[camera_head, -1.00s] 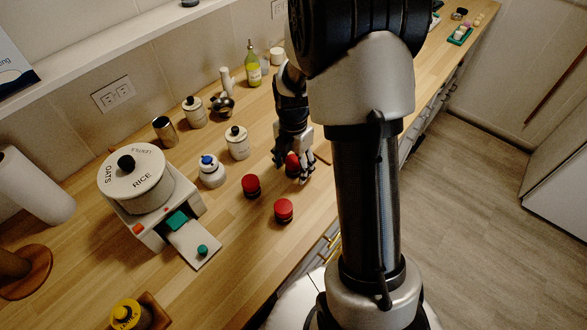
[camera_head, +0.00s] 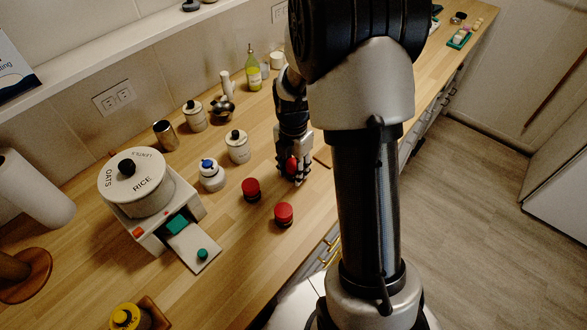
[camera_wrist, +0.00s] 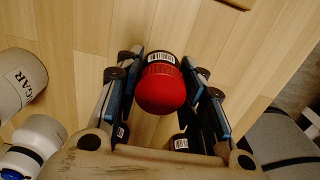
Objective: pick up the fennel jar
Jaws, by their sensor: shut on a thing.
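A red-lidded jar (camera_wrist: 161,88) with a white barcode label is between the fingers of my gripper (camera_wrist: 163,62) in the wrist view. My gripper (camera_head: 293,172) is shut on it in the head view, where its red lid (camera_head: 291,165) shows between the fingers. No name is readable on this jar, so I cannot tell from print whether it is fennel. Two similar red-lidded jars, one left (camera_head: 251,189) and one in front (camera_head: 284,214), stand apart from the gripper. I cannot tell whether the held jar is clear of the counter.
A blue-topped white jar (camera_head: 211,175) and a lidded canister (camera_head: 237,146) stand left of the gripper. A white sugar canister (camera_wrist: 20,82) shows in the wrist view. The counter's front edge is close on the right.

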